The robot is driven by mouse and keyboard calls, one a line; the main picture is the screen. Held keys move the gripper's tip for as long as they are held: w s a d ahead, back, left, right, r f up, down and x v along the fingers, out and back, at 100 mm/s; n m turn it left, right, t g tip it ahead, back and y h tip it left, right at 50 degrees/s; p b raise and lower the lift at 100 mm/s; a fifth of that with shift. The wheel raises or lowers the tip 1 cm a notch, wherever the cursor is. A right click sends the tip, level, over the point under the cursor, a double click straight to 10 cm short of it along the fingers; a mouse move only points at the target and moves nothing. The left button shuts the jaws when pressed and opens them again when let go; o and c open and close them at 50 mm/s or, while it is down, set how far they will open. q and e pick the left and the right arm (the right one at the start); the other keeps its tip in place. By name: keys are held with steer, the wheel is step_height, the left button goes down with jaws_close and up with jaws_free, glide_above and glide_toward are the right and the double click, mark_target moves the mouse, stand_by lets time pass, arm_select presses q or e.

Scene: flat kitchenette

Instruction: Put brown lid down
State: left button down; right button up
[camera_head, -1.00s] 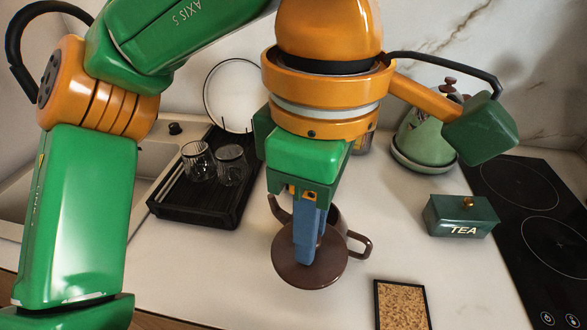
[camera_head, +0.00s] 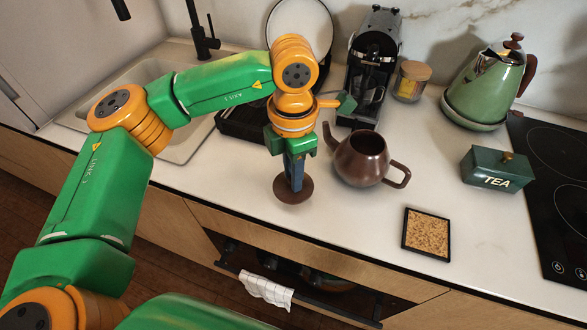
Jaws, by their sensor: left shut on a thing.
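The brown lid (camera_head: 293,194) is a round dark brown disc at the counter's front part, left of the teapot. My left gripper (camera_head: 294,180) points down and is shut on the lid from above. The lid lies level, at or just above the counter; I cannot tell whether it touches. The brown teapot (camera_head: 362,158) stands upright with its top opening uncovered, its spout to the left and its handle to the right. My right gripper does not show.
A cork trivet (camera_head: 428,234) with a black frame lies at the front right. A green TEA box (camera_head: 496,170) and green kettle (camera_head: 488,85) stand to the right, near the black hob (camera_head: 560,200). A coffee machine (camera_head: 373,65) stands behind the teapot. The sink (camera_head: 190,130) is at left.

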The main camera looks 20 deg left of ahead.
arm_select(q)
steer(key=f+p, duration=0.1)
steer(key=f, duration=0.1)
steer(key=w+f+p, duration=0.1)
steer(key=f, duration=0.1)
steer(key=shift+w+a+f, duration=0.1)
steer(key=shift+a+f, duration=0.05)
steer(key=shift+f, duration=0.15)
steer(key=shift+f+b, duration=0.3)
steer(key=c, duration=0.7)
jaws_free()
steer(key=shift+r, duration=0.1)
steer(key=shift+r+p, duration=0.2)
steer(key=shift+p, duration=0.1)
steer(key=shift+r, duration=0.3)
step_height(320, 180, up, 11)
steer(key=b, duration=0.2)
steer(key=shift+r+b, duration=0.2)
steer(key=shift+b, duration=0.1)
